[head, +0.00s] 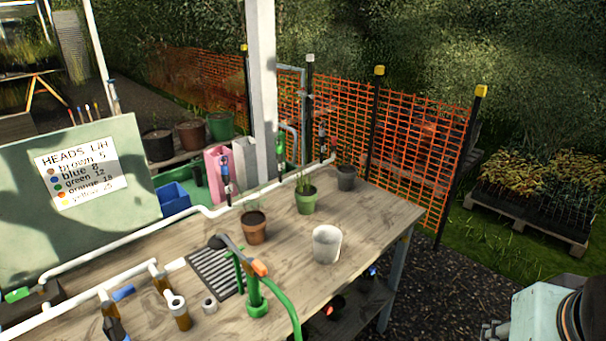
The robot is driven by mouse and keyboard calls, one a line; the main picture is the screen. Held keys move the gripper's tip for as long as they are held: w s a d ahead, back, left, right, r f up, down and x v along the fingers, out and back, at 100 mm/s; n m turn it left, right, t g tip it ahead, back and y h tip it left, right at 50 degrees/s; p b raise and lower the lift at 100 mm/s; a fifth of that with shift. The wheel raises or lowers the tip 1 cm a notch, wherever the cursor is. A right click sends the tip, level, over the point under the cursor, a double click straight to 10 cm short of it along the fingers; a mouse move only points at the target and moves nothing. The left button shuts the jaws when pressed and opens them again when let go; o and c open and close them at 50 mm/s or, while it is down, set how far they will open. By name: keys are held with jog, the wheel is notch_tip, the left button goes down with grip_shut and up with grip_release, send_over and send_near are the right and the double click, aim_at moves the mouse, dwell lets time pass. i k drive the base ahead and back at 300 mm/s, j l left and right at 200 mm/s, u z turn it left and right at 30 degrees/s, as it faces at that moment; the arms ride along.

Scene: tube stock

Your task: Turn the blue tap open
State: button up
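A blue tap handle (123,292) sits on the white pipe at the lower left of the head view, above a dark fitting. Its open or shut position is not clear. Another dark blue piece (226,172) stands upright on the pipe farther back, beside a pink container; I cannot tell whether it is a tap. A small blue spot (373,272) shows below the table's right edge. My gripper (493,330) shows only in part at the bottom right, off the table and far from the blue handles. Its fingers are too cut off to judge.
The wooden table (385,215) carries a white cup (326,244), potted plants, a black grate (215,272) and a green stand with an orange-tipped hose (258,285). A lettered board (120,215) stands at left. Orange netting (420,150) runs behind. The table's right end is bare.

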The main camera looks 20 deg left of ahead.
aim_at(129, 289)
jog(key=u, duration=2.25)
jog(key=i+l+u, duration=0.25)
jog(key=i, duration=0.2)
jog(key=j, duration=0.15)
